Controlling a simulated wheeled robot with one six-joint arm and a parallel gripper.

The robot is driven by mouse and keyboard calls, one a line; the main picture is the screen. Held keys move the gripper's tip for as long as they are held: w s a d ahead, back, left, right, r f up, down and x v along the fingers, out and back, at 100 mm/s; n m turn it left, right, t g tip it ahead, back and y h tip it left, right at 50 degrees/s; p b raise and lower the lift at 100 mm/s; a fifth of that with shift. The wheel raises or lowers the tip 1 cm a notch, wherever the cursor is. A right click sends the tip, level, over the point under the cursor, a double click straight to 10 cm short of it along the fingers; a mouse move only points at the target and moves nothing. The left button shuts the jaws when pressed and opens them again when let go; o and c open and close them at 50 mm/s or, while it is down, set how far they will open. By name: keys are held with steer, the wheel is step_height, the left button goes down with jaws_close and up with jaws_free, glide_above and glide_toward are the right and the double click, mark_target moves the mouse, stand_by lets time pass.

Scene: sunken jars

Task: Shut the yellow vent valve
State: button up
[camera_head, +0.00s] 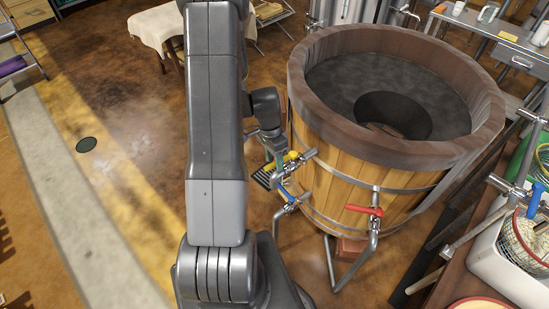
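The yellow vent valve (292,156) is a small lever on a metal pipe at the left side of the wooden vat (335,183). My gripper (275,152) hangs right at the yellow lever, overlapping it in the picture. My own arm crosses the middle of the view and the gripper is small, so I cannot tell whether its fingers touch the lever or how far apart they are. Part of the lever is hidden behind the gripper.
A blue-handled valve (287,193) sits just below the yellow one, and a red-handled valve (365,210) is on the vat's front. Bent pipes run below them. A cluttered bench with a white tub (507,270) stands at the right. Floor at the left is open.

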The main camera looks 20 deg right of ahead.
jaws_close()
steer(key=shift+w, duration=0.15)
steer(key=w+d+m+t+y+b, duration=0.1)
steer(key=w+d+m+b, duration=0.4)
steer(key=m, duration=1.2)
steer(key=shift+w+d+t+y, duration=0.35)
steer(key=shift+w+y, duration=0.45)
steer(key=shift+w, duration=0.4)
steer(key=shift+d+r, duration=0.1)
steer(key=shift+o, duration=0.4)
jaws_free()
